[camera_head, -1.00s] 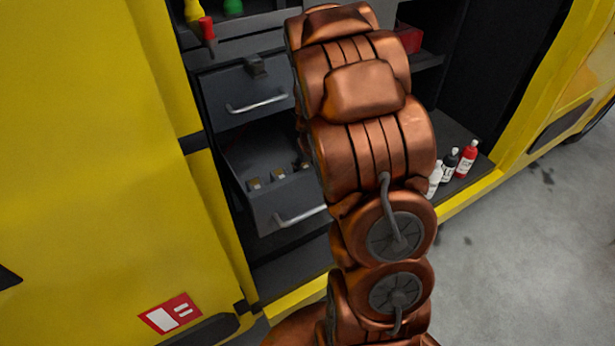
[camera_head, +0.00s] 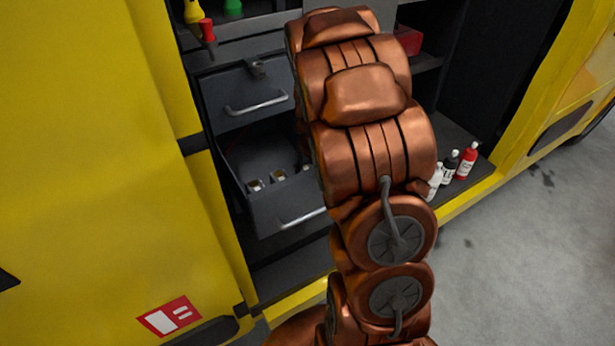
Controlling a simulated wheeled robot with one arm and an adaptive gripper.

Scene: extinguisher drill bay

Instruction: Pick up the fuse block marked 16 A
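Several small blocks with pale tops sit in an open dark grey drawer in the vehicle's compartment. Two of them show clearly, a left block (camera_head: 255,185) and a middle block (camera_head: 279,175); another is partly hidden by my arm at the right. Their markings are too small to read, so I cannot tell which is marked 16 A. The open drawer (camera_head: 288,216) has a light bar handle. My copper-coloured arm stands in front of the drawer's right side. My gripper is hidden from this view.
A closed drawer (camera_head: 240,95) sits above the open one. Yellow and red items and a green item stand on top at the left. White, black and red bottles (camera_head: 467,160) stand on the ledge right of my arm. A red box (camera_head: 408,39) is on a shelf.

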